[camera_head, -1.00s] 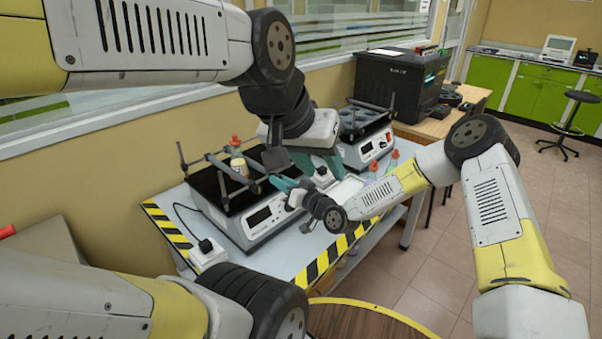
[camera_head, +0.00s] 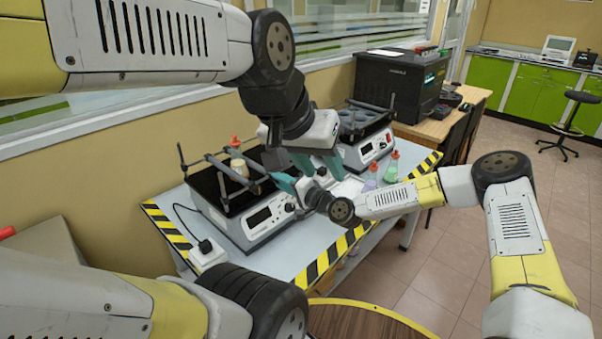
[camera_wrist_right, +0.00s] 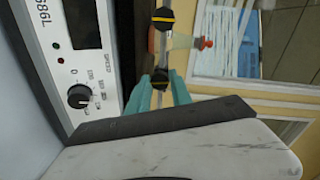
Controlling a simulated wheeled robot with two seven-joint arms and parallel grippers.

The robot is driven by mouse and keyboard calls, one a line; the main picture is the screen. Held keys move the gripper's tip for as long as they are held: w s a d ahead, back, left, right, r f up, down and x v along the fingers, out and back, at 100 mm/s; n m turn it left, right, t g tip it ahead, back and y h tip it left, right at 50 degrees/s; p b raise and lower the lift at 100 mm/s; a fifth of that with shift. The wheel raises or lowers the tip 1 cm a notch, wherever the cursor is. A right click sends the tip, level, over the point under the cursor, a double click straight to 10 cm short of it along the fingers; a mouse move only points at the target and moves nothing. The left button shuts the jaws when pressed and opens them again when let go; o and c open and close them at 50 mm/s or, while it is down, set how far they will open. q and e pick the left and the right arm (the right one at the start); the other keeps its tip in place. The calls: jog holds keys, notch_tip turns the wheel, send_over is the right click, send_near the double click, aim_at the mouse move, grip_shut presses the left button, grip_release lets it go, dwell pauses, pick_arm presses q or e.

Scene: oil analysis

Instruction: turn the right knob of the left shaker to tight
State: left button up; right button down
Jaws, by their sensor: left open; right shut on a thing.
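The left shaker (camera_head: 262,216) stands on the table, with a black platform, clamp rods and a capped flask (camera_head: 238,167) on top. My right gripper (camera_head: 273,181) reaches its front right side. In the right wrist view, its teal fingers (camera_wrist_right: 160,88) are on both sides of a black knob with a yellow mark (camera_wrist_right: 160,77), the right knob, and are shut on it. A second similar knob (camera_wrist_right: 162,18) sits farther along the rod. My left gripper (camera_head: 318,163) is open and empty, above and right of the right gripper. The right knob is hidden in the head view.
Another shaker (camera_head: 367,146) stands behind to the right, near two red-capped flasks (camera_head: 391,168). A white power adapter (camera_head: 208,254) sits at the left shaker's front left. Striped tape (camera_head: 322,262) marks the table edge. The left shaker's front panel has a speed dial (camera_wrist_right: 78,96).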

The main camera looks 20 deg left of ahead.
jog(key=shift+m, duration=0.6)
jog(key=c, duration=1.2)
grip_release()
jog(key=shift+o, duration=0.2)
jog(key=v, duration=0.7)
jog(key=shift+d, duration=0.4)
jog(key=shift+s, duration=0.2)
